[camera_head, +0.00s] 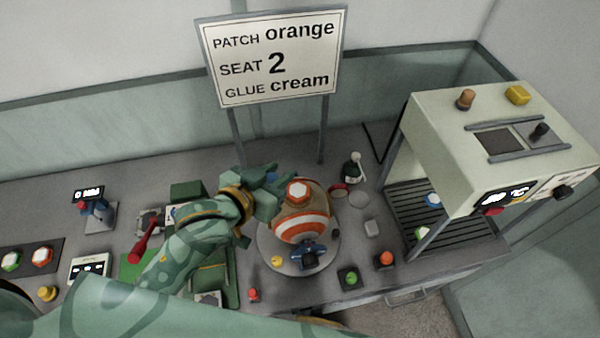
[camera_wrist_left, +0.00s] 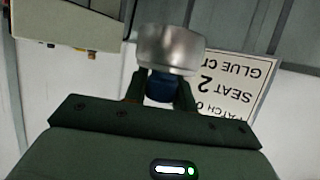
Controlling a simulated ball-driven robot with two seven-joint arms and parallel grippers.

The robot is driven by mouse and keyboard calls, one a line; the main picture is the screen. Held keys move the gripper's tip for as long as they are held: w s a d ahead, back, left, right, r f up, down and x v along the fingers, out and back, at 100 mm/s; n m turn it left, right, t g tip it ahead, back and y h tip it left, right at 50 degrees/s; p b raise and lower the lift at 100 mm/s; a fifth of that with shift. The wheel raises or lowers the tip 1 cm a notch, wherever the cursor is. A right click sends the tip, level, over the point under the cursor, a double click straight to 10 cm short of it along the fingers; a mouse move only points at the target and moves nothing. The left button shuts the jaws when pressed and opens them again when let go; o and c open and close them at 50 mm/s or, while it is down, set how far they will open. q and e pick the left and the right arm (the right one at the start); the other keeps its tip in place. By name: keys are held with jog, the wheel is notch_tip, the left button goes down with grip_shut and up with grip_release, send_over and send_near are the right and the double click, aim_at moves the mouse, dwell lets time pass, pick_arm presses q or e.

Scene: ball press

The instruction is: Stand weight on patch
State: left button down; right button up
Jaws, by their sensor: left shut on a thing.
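My left gripper (camera_head: 272,188) is beside the upper left of the striped orange, white and tan ball (camera_head: 302,226). In the left wrist view it is shut on the weight, a silver metal cylinder (camera_wrist_left: 169,48) with a blue grip (camera_wrist_left: 161,87) between the fingers. In the head view I cannot make out the weight clearly. My right gripper is not in view.
The ball sits on a round grey plate (camera_head: 268,262) with a dark blue device (camera_head: 308,257) at its front. A sign (camera_head: 275,58) reads patch orange, seat 2, glue cream. A cream press (camera_head: 445,140) stands at right. A red-handled tool (camera_head: 145,240) lies at left.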

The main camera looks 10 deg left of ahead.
pick_arm(q)
jog(key=w+d+f, duration=0.1)
jog(key=w+f, duration=0.1)
jog(key=w+d+f, duration=0.1)
jog(key=w+f, duration=0.1)
jog(key=w, duration=0.1)
jog(key=w+d+f, duration=0.1)
jog(key=w+f, duration=0.2)
jog(key=shift+w+d+f+b, duration=0.1)
jog(key=shift+w+b, duration=0.1)
jog(key=shift+b, duration=0.2)
jog(key=shift+w+d+f, duration=0.1)
jog(key=shift+w+f, duration=0.1)
jog(key=shift+f, duration=1.65)
jog(key=shift+f, duration=0.1)
jog(key=c, duration=1.1)
grip_release()
jog(key=shift+f, duration=0.1)
jog(key=shift+c, duration=0.2)
